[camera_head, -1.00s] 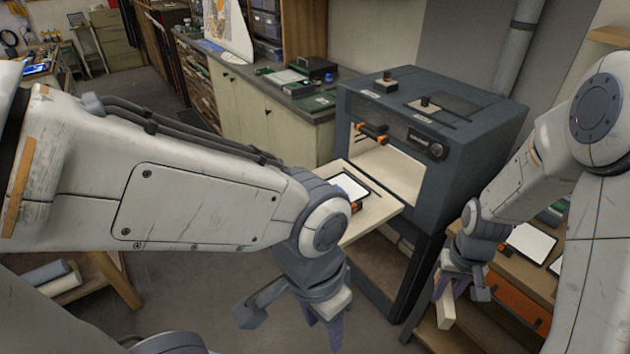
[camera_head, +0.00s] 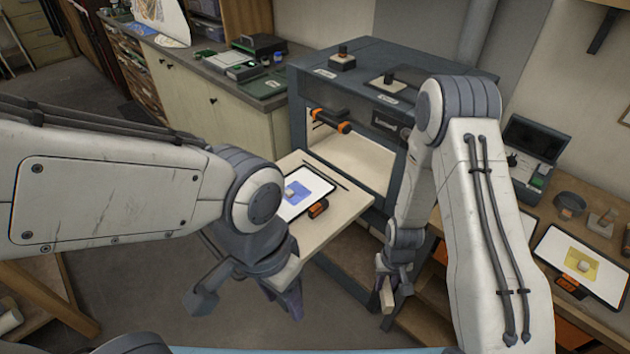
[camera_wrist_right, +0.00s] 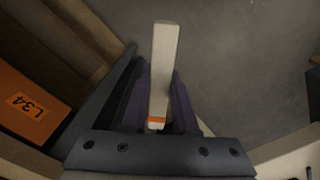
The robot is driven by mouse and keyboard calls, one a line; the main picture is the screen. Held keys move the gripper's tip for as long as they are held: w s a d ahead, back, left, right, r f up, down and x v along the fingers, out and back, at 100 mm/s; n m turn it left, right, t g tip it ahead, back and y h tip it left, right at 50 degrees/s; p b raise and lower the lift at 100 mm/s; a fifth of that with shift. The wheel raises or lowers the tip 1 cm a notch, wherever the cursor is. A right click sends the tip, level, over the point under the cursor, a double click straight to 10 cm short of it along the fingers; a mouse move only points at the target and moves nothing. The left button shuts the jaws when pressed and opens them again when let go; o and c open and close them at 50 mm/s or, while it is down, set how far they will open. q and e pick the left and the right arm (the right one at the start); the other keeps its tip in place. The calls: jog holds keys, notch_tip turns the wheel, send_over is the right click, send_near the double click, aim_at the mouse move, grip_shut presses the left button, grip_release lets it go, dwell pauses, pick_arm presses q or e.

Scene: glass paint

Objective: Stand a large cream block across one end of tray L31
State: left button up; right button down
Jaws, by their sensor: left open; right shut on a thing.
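My right gripper (camera_head: 393,285) is shut on a long cream block (camera_head: 386,296) and holds it in the air below the machine's shelf. In the right wrist view the cream block (camera_wrist_right: 164,65) sticks out between the dark fingers, with an orange mark at its near end. My left gripper (camera_head: 247,298) is open and empty, in front of the shelf. A tray (camera_head: 318,199) with an orange handle lies on that shelf, carrying a white sheet with a blue patch and a small pale block. My left arm partly hides it. I cannot read L31 on any tray.
The grey box-shaped machine (camera_head: 335,95) has an open front and a pale shelf (camera_head: 345,208). Another tray (camera_head: 556,277), with a yellow patch and small block, lies on the right bench. An orange panel marked L34 (camera_wrist_right: 28,105) shows in the right wrist view.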

notch_tip(320, 180, down, 6)
jog(key=s, duration=0.2)
jog(key=shift+s+d+r+p, duration=0.1)
jog(key=shift+r+p, duration=0.8)
jog(key=shift+r, duration=0.3)
jog(key=shift+s+r+p, duration=0.1)
jog(key=shift+r+p, duration=0.75)
jog(key=shift+r, duration=0.35)
pick_arm(q)
notch_tip(320, 180, up, 3)
jog(key=shift+d+f, duration=0.1)
jog(key=shift+f, duration=0.1)
pick_arm(e)
jog(key=shift+w+f, duration=0.1)
jog(key=shift+f, duration=0.05)
